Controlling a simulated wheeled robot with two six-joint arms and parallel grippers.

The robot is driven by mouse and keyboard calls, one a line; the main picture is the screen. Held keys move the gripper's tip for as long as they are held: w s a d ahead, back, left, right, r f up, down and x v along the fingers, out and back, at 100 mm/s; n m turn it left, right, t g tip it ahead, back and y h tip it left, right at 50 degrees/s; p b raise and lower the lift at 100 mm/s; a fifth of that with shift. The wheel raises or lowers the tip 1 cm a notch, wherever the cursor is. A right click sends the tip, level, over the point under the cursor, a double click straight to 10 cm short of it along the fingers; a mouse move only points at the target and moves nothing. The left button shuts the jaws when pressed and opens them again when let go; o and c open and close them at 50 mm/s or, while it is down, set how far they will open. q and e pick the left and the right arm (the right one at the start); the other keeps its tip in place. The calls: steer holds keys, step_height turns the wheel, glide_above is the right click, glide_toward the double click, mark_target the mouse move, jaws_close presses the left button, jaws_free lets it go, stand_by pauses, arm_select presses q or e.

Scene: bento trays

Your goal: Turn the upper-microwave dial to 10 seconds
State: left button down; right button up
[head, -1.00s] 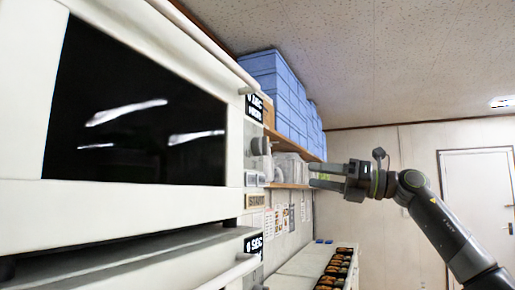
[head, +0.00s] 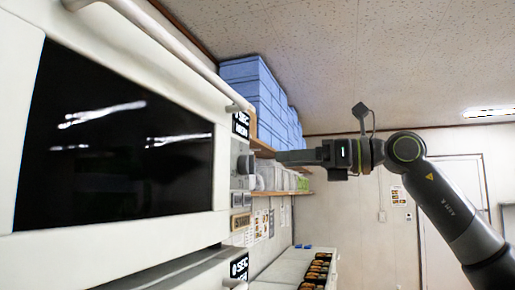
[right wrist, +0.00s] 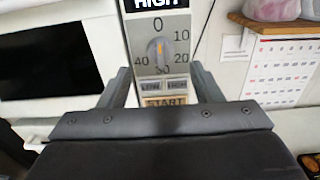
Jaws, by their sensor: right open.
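The upper microwave (head: 130,226) fills the left of the head view, its dial (head: 243,166) on a narrow control panel at its right. In the right wrist view the round grey dial (right wrist: 161,52) has an orange mark lying roughly upright, in line with 0 and 30; which end is the pointer is unclear. Numbers 0, 10, 20, 30 and 40 surround it. My right gripper (head: 280,157) is open, pointing at the panel, just right of the dial. In the right wrist view its fingers (right wrist: 160,75) flank the panel with the dial beyond them, apparently untouched. My left gripper is out of view.
A white door handle (head: 165,45) projects from the microwave. A START button (right wrist: 166,101) sits below the dial. A shelf (head: 265,147) with blue boxes (head: 262,85) lies behind the gripper. Bento trays (head: 316,270) rest on a counter below right.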

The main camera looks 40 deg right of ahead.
mark_target(255, 159)
steer(key=p+x, duration=0.2)
steer(key=x, duration=0.1)
steer(key=p+x, duration=0.2)
steer(key=x, duration=0.1)
steer(key=shift+r, duration=0.2)
steer(key=shift+w+a+f+p, duration=0.2)
steer(key=shift+w+a+p, duration=0.15)
steer(key=shift+w+p, duration=0.3)
steer(key=shift+c, duration=0.2)
steer(key=c, duration=1)
